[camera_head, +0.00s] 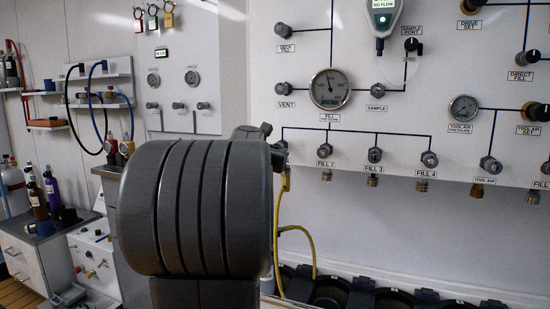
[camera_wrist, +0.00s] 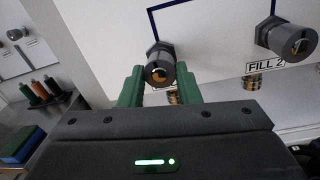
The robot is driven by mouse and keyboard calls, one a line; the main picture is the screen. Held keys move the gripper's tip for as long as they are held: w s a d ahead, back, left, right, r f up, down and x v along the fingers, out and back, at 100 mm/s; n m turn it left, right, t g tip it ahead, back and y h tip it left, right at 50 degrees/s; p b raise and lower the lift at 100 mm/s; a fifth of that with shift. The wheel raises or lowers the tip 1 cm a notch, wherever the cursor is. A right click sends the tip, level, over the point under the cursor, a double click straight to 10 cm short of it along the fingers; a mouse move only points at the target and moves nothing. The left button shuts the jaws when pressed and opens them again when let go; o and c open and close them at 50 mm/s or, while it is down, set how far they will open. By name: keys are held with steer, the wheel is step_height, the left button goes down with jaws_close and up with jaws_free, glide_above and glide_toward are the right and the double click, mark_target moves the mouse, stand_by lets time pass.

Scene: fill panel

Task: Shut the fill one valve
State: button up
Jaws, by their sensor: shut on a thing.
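The fill one valve knob (camera_wrist: 160,72) is a dark round knob on the white panel, left of the valve labelled FILL 2 (camera_wrist: 287,40). My gripper (camera_wrist: 160,84) has its green fingers on both sides of this knob, shut on it. In the head view my grey arm covers most of the fill one valve and its label. The FILL 2 (camera_head: 325,151), FILL 3 (camera_head: 375,155) and FILL 4 (camera_head: 429,159) valves stand to the right in a row, apart from my gripper.
A yellow hose (camera_head: 307,243) hangs below the fill one place. The fill pressure gauge (camera_head: 330,89) is above the row. Dark cylinder holders (camera_head: 385,298) line the bottom. A counter with bottles (camera_head: 52,190) stands at the left.

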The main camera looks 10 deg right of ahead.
steer(key=shift+f+m, duration=0.1)
steer(key=shift+m, duration=0.5)
steer(key=o, duration=1)
steer(key=shift+c, duration=0.2)
steer(key=v, duration=1.3)
steer(key=shift+s+a, duration=0.25)
steer(key=shift+s, duration=0.1)
steer(key=x, duration=1.4)
